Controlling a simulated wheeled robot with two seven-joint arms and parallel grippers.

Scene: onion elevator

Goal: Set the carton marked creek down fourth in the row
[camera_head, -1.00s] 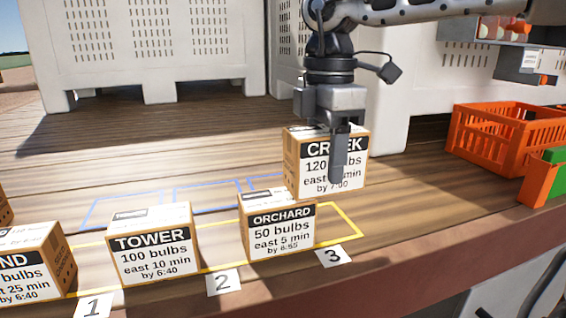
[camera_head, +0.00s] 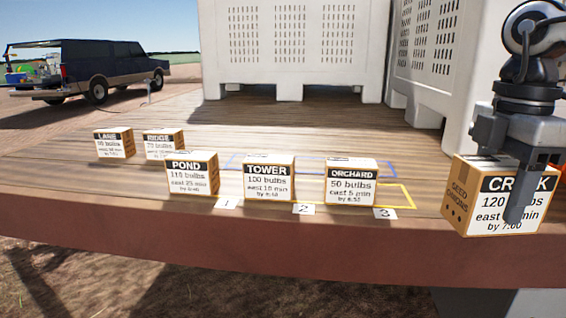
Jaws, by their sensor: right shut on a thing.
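The CREEK carton (camera_head: 483,207), a brown box with a white and black label, is at the far right of the view, upright and to the right of the row. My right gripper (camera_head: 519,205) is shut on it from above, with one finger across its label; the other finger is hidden. The carton's lower edge overlaps the deck's front edge; I cannot tell its height above the deck. The row runs left to right: POND (camera_head: 192,178), TOWER (camera_head: 269,180), ORCHARD (camera_head: 350,184). My left gripper is not in view.
Number cards 1 (camera_head: 227,203), 2 (camera_head: 303,209) and 3 (camera_head: 385,213) lie along the front. A yellow outline (camera_head: 411,196) shows bare deck right of ORCHARD. Cartons LANE (camera_head: 115,146) and RIDGE (camera_head: 163,147) stand at back left. White bins (camera_head: 300,70) stand behind.

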